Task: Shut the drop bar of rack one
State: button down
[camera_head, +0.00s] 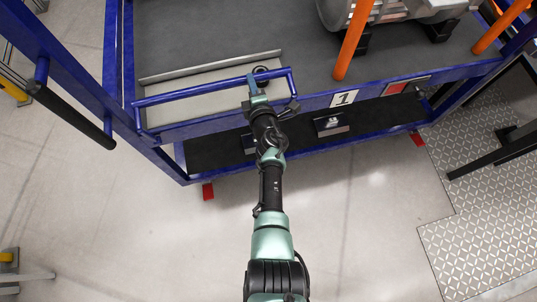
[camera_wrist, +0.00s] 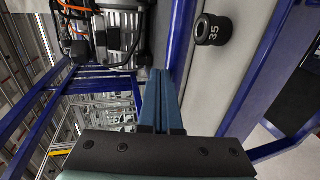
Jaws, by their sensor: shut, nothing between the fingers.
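Rack one (camera_head: 345,99) is a blue frame with a dark deck and a white "1" label on its front rail. Its blue drop bar (camera_head: 190,95) runs along the front left, with bent ends near the front rail. I cannot tell how far it is swung. In the wrist view a blue bar (camera_wrist: 180,40) lies directly behind the fingers; contact is unclear.
A black round piece marked 35 (camera_wrist: 212,30) sits on the pale strip behind the bar. Orange posts (camera_head: 354,40) and a grey machine (camera_head: 395,12) stand on the deck. A black-gripped bar (camera_head: 75,118) juts out at left. The front floor (camera_head: 345,220) is clear.

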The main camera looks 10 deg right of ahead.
jog(key=shift+b+x, duration=0.9)
jog(key=shift+x, duration=0.85)
jog(key=shift+r, duration=0.1)
